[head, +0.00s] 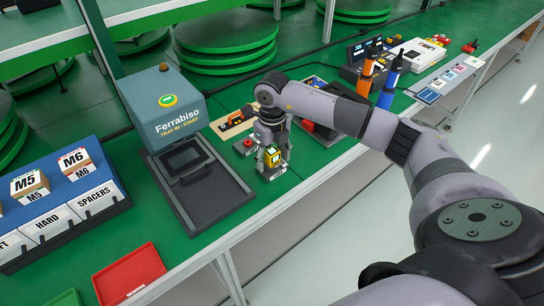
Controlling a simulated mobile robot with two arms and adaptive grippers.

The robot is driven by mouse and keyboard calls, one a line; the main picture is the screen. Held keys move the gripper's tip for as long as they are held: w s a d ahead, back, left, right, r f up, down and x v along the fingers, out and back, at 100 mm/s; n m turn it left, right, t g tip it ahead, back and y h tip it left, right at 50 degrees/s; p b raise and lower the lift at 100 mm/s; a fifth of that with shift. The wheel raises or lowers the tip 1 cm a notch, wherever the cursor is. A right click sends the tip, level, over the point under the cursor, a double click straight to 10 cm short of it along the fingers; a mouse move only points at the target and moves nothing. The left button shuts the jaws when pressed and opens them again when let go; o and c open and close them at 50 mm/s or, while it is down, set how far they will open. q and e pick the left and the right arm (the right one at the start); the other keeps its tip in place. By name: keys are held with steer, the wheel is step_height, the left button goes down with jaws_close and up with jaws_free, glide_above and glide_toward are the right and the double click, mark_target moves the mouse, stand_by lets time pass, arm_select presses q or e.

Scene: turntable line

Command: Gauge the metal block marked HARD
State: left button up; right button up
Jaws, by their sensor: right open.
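My right gripper (272,155) is open and points down over the green bench, just right of the grey machine. A small yellow-and-dark piece (273,157) shows between or right behind its fingers; I cannot tell whether the fingers touch it. A pale label is below it, too small to read. The grey-blue machine marked Ferrabiso, TRAY IN - START (166,108) has a lit button on top and a dark tray (203,200) in front. A blue rack (75,225) has a compartment labelled HARD (50,221) between one ending in FT and SPACERS. I cannot make out a metal block marked HARD.
A red tray (128,272) lies near the front edge, below the rack. A red button box (246,146) sits close to my right gripper's left. Orange and blue upright tools (388,88) stand farther right. Stacked green discs (226,45) are behind.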

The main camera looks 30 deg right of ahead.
mark_target(272, 151)
steer(key=shift+r, duration=0.15)
step_height(272, 151, up, 12)
steer(key=shift+f, duration=0.15)
stand_by(1.0)
